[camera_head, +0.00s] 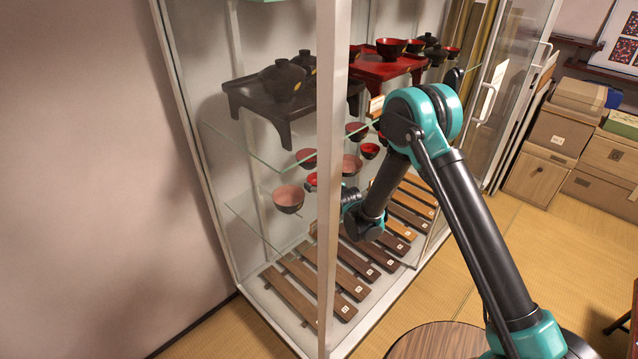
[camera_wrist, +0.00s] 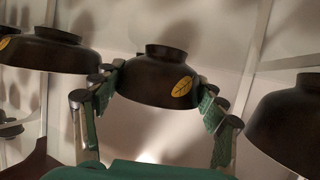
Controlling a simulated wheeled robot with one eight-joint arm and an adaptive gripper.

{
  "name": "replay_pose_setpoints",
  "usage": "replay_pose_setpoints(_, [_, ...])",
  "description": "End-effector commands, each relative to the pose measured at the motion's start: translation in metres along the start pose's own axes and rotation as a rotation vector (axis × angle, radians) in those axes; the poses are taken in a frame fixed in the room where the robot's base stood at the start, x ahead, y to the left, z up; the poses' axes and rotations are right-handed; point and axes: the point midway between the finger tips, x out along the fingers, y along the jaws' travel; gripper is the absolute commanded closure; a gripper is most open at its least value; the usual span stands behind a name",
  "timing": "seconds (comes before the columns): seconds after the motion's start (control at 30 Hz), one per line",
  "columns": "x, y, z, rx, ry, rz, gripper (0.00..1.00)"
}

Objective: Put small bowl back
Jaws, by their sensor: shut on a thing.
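In the wrist view, my gripper (camera_wrist: 160,82) has its two green-padded fingers on either side of a small dark bowl (camera_wrist: 150,88) with a yellow leaf mark, and is shut on it. The bowl appears with its foot ring upward in that picture. In the head view, my gripper (camera_head: 350,197) reaches into the glass cabinet at the level of the lower glass shelf (camera_head: 255,222). Its fingertips are largely hidden there by the cabinet frame, and I cannot tell which bowl they hold, or whether it touches the shelf.
Other dark bowls flank the held one closely, left (camera_wrist: 50,50) and right (camera_wrist: 290,125). In the head view, a red-lined bowl (camera_head: 288,199) stands left of the cabinet's upright (camera_head: 330,180). A black stand (camera_head: 265,108) and a red stand (camera_head: 385,70) sit above; wooden slats lie below.

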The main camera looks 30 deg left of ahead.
Motion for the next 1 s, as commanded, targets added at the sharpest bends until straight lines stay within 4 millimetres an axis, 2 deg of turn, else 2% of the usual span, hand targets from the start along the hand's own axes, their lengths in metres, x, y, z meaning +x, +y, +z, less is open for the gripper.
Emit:
replay_pose_setpoints(0.3, [0.0008,0.0000,0.0022,0.000,0.000,0.000,0.58])
replay_pose_setpoints(0.33, [0.0009,0.0000,0.0026,0.000,0.000,0.000,0.27])
replay_pose_setpoints(0.5, [0.0007,0.0000,0.0022,0.000,0.000,0.000,0.08])
replay_pose_setpoints(1.0, [-0.0032,0.0026,-0.0045,0.001,0.000,0.002,0.08])
